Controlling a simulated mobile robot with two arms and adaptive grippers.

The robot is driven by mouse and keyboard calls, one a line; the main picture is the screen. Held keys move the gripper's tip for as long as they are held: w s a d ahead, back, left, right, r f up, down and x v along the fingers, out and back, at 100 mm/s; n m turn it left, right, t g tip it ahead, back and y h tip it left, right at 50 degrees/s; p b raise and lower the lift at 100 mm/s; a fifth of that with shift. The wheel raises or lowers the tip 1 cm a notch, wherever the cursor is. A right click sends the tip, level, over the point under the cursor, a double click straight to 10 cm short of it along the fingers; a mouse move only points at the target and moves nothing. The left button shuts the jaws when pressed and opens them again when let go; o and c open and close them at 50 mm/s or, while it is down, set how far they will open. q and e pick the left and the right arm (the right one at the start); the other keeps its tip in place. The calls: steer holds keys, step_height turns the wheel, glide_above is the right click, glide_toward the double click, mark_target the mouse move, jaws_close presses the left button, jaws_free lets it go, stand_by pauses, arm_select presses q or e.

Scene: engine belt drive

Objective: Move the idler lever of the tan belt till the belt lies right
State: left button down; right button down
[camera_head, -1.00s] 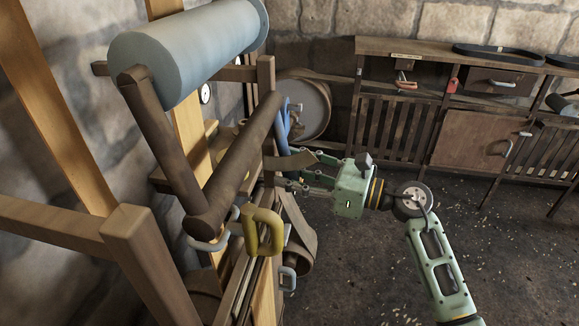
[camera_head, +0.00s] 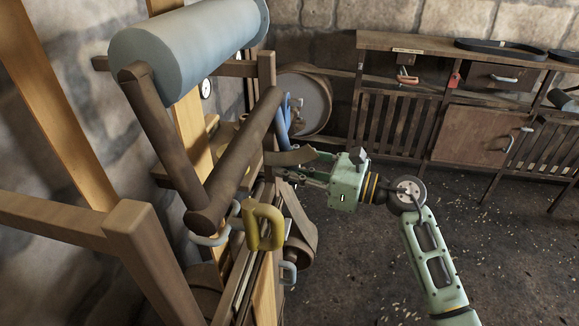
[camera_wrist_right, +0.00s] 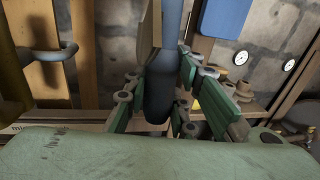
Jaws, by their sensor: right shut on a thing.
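My right gripper (camera_head: 288,166) reaches in from the right at the wooden frame. In the right wrist view its green fingers (camera_wrist_right: 153,95) are shut on a dark blue-grey lever handle (camera_wrist_right: 160,85), one finger on each side. In the head view a blue lever (camera_head: 284,115) stands just above the fingers, and its lower end is hidden. A brown-tan belt (camera_head: 302,226) hangs at the right side of the frame, below my gripper. A curved brown strip (camera_head: 290,157) lies across near the fingers; I cannot tell if it is the same belt. My left gripper is not in view.
A large grey-blue roller (camera_head: 190,48) sits above. A workbench (camera_head: 400,45) stands behind. The floor on the right is clear.

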steer(key=shift+s+d+r+h+p, duration=0.1)
steer(key=shift+d+r+h+p, duration=0.2)
steer(key=shift+d+p, duration=0.35)
steer(key=shift+s+d+r+g+h+p, duration=0.1)
steer(key=shift+d+g+h+p, duration=0.15)
steer(key=shift+d+h+p, duration=0.15)
steer(key=shift+s+d+r+g+h+p, duration=0.1)
steer(key=shift+d+g+h+p, duration=0.2)
steer(key=shift+d+h, duration=0.15)
steer(key=c, duration=1.5)
jaws_free()
steer(key=shift+o, duration=0.2)
steer(key=shift+d, duration=0.1)
steer(key=v, duration=1.2)
steer(key=shift+f, duration=0.15)
